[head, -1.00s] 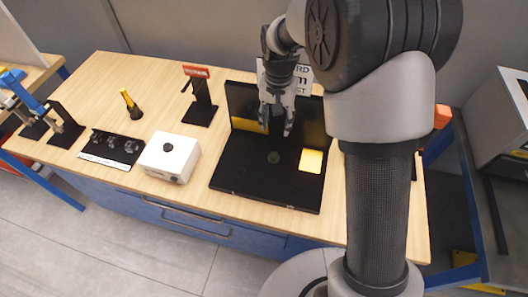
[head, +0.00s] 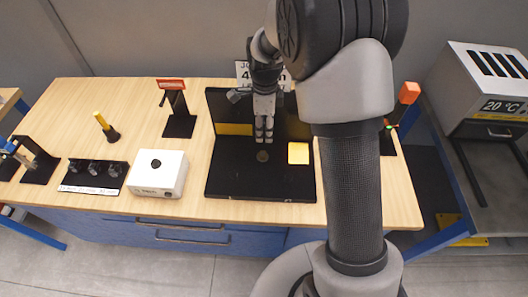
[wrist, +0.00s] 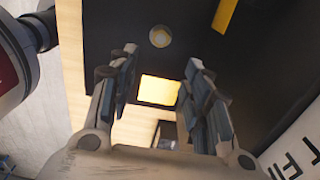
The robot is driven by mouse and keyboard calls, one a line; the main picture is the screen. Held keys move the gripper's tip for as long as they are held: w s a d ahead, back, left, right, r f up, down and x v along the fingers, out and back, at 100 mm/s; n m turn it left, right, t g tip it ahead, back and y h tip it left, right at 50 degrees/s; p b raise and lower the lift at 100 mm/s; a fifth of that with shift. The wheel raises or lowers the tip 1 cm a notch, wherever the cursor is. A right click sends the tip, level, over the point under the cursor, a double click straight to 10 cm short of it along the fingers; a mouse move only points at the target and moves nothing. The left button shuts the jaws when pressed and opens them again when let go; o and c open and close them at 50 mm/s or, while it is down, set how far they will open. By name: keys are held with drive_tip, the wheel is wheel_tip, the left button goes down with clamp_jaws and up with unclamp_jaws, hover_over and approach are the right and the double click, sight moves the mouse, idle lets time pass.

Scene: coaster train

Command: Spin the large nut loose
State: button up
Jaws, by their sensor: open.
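A small round piece (head: 262,156), perhaps the large nut, sits on the floor of the black L-shaped stand (head: 233,180) on the wooden bench. It also shows in the wrist view as a pale disc (wrist: 160,36) with a brassy centre. Its thread or hex shape is too small to tell. My gripper (head: 264,140) points down above the stand, just behind the round piece in the head view, and appears clear of it. In the wrist view the open fingers (wrist: 162,62) are empty, with the disc beyond their tips.
A lit yellow square (head: 298,153) lies to the right on the stand. A white box (head: 158,175), a black knob block (head: 97,175), a yellow-and-black tool (head: 106,126) and a red-topped post (head: 175,105) stand to the left. The stand's upright back wall rises close behind my gripper.

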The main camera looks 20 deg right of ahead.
sight(265, 154)
wheel_tip(265, 154, down, 13)
drive_tip(key=shift+r+b, duration=0.2)
drive_tip(key=shift+b, duration=0.95)
drive_tip(key=shift+c, duration=0.5)
drive_tip(key=c, duration=1)
